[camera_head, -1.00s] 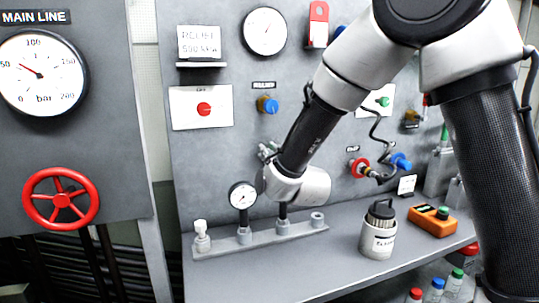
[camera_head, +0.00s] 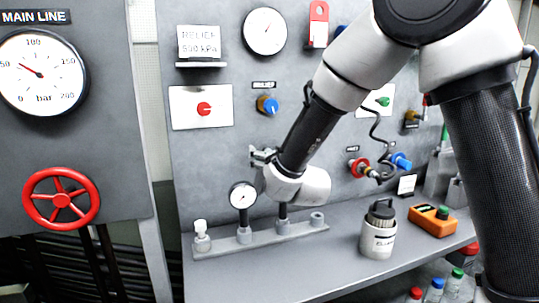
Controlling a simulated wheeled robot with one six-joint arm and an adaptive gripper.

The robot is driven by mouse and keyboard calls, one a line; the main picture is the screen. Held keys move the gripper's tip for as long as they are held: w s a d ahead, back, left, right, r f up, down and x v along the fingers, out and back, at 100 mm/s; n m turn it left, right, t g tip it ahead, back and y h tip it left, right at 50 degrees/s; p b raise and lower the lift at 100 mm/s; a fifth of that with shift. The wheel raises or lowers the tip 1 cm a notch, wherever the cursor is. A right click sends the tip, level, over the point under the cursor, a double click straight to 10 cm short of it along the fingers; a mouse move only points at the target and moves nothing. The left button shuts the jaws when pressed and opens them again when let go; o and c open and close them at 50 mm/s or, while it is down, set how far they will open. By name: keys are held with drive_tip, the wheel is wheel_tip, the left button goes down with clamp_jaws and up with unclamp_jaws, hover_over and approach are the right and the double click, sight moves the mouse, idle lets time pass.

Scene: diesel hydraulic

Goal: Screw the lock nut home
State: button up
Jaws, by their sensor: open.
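A blue knob (camera_head: 271,107) with a brass-coloured collar (camera_head: 261,104) sits on the grey panel under a small dark label. I cannot make out a separate lock nut there; the collar is too small to tell. My gripper (camera_head: 260,155) is below the blue knob, close in front of the panel. Its jaws are open and small in view, partly hidden by my wrist. I see nothing held between them, and it is apart from the knob.
A bench manifold (camera_head: 262,240) carries a small gauge (camera_head: 243,195) under my wrist. A labelled canister (camera_head: 378,235) and an orange meter (camera_head: 432,220) stand to the right. A RELIEF 500 kPa card (camera_head: 199,42) and a red handwheel (camera_head: 61,199) are left.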

drive_tip(key=v, duration=1.2)
